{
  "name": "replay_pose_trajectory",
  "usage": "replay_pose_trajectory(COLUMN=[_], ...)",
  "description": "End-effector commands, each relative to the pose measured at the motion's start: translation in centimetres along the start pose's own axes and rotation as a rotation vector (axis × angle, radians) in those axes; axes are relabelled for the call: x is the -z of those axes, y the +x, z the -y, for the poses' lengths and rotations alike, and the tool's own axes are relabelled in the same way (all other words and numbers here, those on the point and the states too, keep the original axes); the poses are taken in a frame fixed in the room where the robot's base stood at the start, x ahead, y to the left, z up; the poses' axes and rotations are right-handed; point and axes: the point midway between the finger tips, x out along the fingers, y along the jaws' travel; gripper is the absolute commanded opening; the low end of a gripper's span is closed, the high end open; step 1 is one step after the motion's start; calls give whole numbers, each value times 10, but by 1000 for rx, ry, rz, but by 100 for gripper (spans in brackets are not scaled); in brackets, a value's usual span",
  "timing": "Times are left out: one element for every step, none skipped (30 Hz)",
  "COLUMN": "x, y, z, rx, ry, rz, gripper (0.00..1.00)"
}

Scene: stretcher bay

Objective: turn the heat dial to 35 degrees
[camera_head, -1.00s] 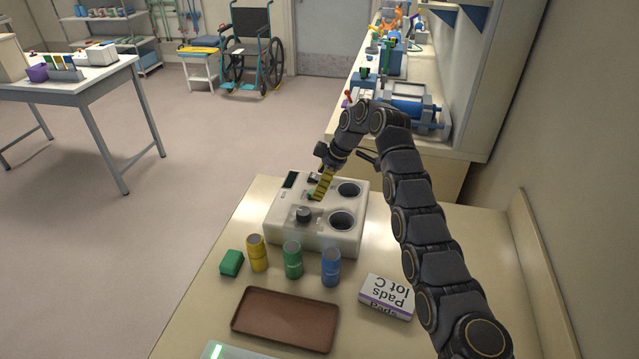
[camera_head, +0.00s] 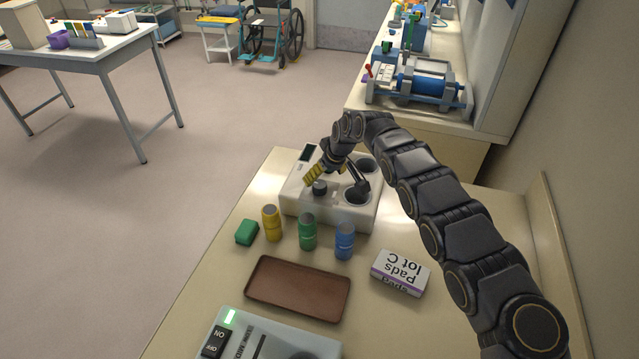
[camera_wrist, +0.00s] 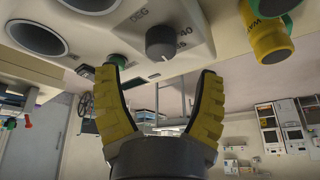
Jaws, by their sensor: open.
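The heat dial (camera_head: 320,187) is a dark round knob on the front of a white heater unit (camera_head: 296,205) with a small dark display and two round wells. In the wrist view the dial (camera_wrist: 166,42) is seen with "DEG" and "40" printed beside it; its exact setting cannot be read. My gripper (camera_head: 312,176), with yellow ridged fingers, is over the unit close to the dial. In the wrist view my gripper (camera_wrist: 160,80) is open and empty, with the dial just beyond the fingertips and apart from them.
Yellow (camera_head: 272,223), green (camera_head: 307,231) and blue (camera_head: 344,241) bottles stand before the unit, beside a green block (camera_head: 247,232). A brown tray (camera_head: 262,302), a Pads box (camera_head: 400,274) and a switch box (camera_head: 280,338) lie nearer. The table's right side is fairly clear.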

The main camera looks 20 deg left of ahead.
Motion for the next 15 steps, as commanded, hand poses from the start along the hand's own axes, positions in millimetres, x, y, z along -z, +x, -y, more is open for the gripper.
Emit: replay_pose_trajectory(x=[1, 1, 0, 0, 0, 0, 0, 0, 0, 0, 0, 0, 0, 1, 1], y=[9, 13, 20, 24, 28, 32, 35, 38, 42, 44, 46, 48, 49, 50, 50], z=[2, 3, 3, 2, 2, 2, 2, 2, 2, 2, 1, 1, 1, 1, 0], rx=[5, 6, 7, 6, 5, 4, 5, 5, 5, 5, 4, 3, 2, 1, 0], ry=[-2, -2, -2, -1, -1, -3, -2, -3, -3, -2, -1, -1, -2, -3, -3], rz=[-1, -1, 0, 0, 0, 0, 0, 0, 1, 0, 0, -1, -1, -1, -1], gripper=[69, 69, 69, 69, 69, 69, 69, 69, 69, 69, 69, 69, 69, 69, 69])
